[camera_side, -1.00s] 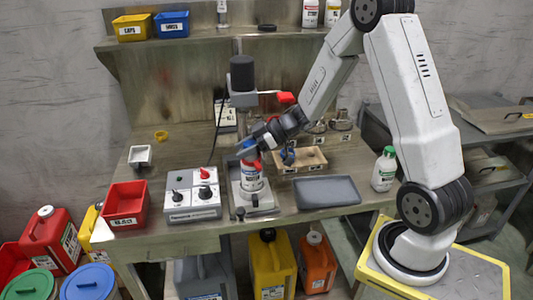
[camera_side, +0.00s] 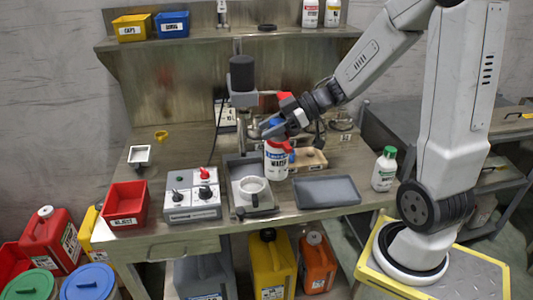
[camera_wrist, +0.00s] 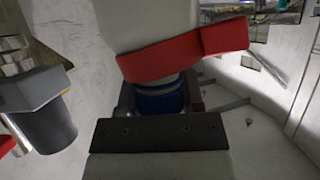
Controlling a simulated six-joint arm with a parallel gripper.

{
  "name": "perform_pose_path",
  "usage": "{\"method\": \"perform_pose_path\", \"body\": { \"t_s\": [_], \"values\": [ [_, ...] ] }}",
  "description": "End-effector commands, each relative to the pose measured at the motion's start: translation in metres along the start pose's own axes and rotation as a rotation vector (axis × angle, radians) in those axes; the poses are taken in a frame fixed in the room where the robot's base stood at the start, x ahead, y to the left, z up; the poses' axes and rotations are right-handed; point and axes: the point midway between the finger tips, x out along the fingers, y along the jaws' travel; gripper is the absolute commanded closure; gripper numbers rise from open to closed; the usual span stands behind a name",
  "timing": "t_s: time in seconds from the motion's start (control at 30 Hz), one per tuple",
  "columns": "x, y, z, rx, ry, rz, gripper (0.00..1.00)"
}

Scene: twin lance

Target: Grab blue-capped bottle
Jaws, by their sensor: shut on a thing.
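A white bottle with a printed label (camera_side: 277,163) hangs upright from my gripper (camera_side: 277,139) in the side view. Its blue cap (camera_side: 274,124) is up between the fingers. In the wrist view the blue cap (camera_wrist: 160,100) sits between the dark jaws, and the white bottle body (camera_wrist: 145,22) extends beyond it. A red piece (camera_wrist: 185,55) lies across the bottle near the cap; I cannot tell whether it belongs to the gripper. My gripper is shut on the bottle.
The capping stand (camera_side: 242,75) with its empty white ring holder (camera_side: 253,187) stands just left of the bottle. A grey tray (camera_side: 327,191) lies to the right. A green-capped bottle (camera_side: 384,170), control box (camera_side: 191,200) and red reject bin (camera_side: 126,204) are also on the bench.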

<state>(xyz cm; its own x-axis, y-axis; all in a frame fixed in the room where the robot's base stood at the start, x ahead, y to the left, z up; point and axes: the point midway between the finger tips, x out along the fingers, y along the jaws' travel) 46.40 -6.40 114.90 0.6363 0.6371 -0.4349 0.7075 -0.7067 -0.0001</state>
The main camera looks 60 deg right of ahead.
Motion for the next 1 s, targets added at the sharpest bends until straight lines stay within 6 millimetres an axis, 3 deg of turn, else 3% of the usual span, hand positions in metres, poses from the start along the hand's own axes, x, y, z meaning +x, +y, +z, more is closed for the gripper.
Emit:
{"method": "perform_pose_path", "body": {
  "t_s": [0.4, 1.0],
  "values": [
    [-0.032, -0.033, -0.007, -0.002, 0.002, 0.003, 1.00],
    [-0.038, -0.041, -0.007, 0.000, 0.001, 0.001, 1.00]
  ]
}}
